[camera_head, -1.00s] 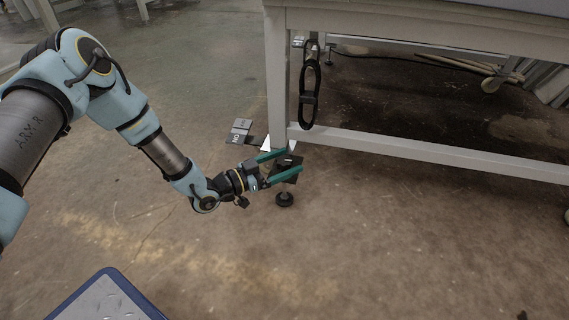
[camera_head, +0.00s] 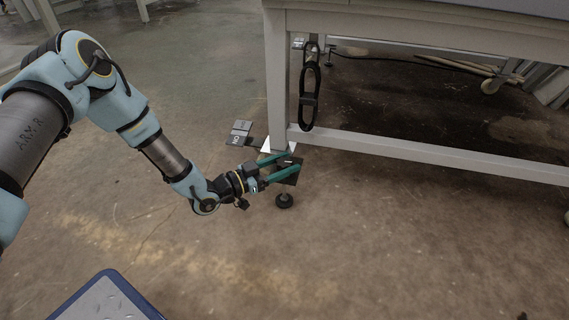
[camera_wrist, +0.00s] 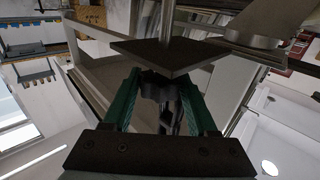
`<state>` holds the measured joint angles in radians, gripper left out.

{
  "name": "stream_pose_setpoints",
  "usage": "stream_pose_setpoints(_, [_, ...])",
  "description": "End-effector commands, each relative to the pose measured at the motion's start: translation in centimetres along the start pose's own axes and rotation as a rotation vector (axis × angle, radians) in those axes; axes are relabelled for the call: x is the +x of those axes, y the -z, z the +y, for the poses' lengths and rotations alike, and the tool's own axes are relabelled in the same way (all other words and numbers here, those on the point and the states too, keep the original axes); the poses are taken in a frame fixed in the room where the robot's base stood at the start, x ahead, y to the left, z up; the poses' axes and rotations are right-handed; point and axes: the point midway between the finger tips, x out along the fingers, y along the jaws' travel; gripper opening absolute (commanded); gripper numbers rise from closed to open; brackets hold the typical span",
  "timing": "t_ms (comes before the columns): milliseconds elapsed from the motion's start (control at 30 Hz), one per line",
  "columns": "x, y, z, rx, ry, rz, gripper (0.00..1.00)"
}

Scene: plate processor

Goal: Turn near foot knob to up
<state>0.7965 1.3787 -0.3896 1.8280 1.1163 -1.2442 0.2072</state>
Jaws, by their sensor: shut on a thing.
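The near foot stands under the front left corner of the pale table, with a dark round pad (camera_head: 285,201) on the floor and a dark square plate (camera_head: 291,176) above it. My gripper (camera_head: 294,161) has two green fingers and reaches in from the left at the plate. In the wrist view, the dark lobed foot knob (camera_wrist: 159,86) sits between the green fingers, against the square plate (camera_wrist: 166,57). My gripper (camera_wrist: 162,92) is shut on the knob. In the head view the fingers and plate largely hide the knob.
The table leg (camera_head: 277,95) and lower rail (camera_head: 420,158) stand close above and right of my gripper. A black looped handle (camera_head: 309,92) hangs beside the leg. Grey plates (camera_head: 240,131) lie on the floor behind my wrist. The floor in front is clear.

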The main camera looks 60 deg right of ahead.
Motion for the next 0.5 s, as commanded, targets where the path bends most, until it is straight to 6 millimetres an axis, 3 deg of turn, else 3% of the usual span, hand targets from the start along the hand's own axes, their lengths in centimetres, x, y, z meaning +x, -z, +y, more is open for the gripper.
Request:
stream_pose_setpoints(267, [-0.08, 0.24, 0.12, -0.004, 0.09, -0.002, 0.03])
stream_pose_setpoints(500, [-0.09, 0.41, 0.19, -0.006, 0.276, -0.004, 0.03])
